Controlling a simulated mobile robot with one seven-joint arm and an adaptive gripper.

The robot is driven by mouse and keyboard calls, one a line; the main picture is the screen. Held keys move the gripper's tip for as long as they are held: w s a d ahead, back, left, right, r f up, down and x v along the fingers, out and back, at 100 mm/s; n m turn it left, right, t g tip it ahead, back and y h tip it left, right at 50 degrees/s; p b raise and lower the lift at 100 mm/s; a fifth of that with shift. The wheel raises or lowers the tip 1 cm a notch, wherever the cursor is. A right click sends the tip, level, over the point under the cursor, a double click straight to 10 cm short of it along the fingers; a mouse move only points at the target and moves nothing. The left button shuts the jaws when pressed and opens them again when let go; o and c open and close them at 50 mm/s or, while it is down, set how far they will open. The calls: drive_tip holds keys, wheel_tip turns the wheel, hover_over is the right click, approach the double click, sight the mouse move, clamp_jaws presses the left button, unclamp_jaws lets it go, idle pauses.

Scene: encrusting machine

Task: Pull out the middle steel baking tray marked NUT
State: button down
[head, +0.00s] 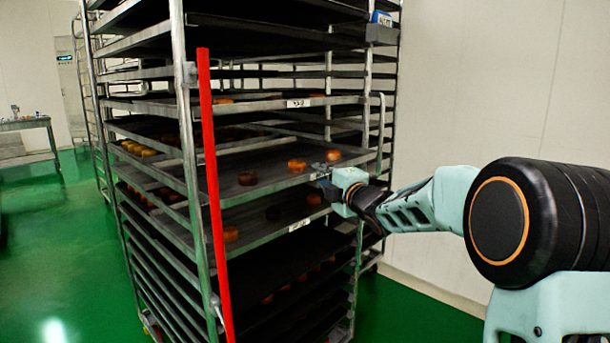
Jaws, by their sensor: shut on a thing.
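The middle steel baking tray (257,191) sits on the rack between two other labelled trays. Several round brown cakes (297,166) lie on it. My gripper (324,178) is shut on the front rim of this tray, right of its middle. The gripper covers the place where a label would show, so I cannot read NUT. The tray appears level and lies within the rack's uprights.
The tall steel rack (178,60) holds many trays. A red vertical bar (209,150) stands at its near left upright. A labelled tray is above (250,107) and another below (262,238). Green floor is open at left; a pale wall is at right.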

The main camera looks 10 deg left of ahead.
drive_tip(key=s+d, duration=0.6)
drive_tip(key=d, duration=0.2)
drive_tip(key=shift+s, duration=0.15)
drive_tip(key=shift+d, duration=0.1)
drive_tip(key=c, duration=1.8)
unclamp_jaws()
drive_tip(key=shift+o, duration=0.2)
drive_tip(key=v, duration=1.2)
drive_tip(key=shift+r, duration=0.1)
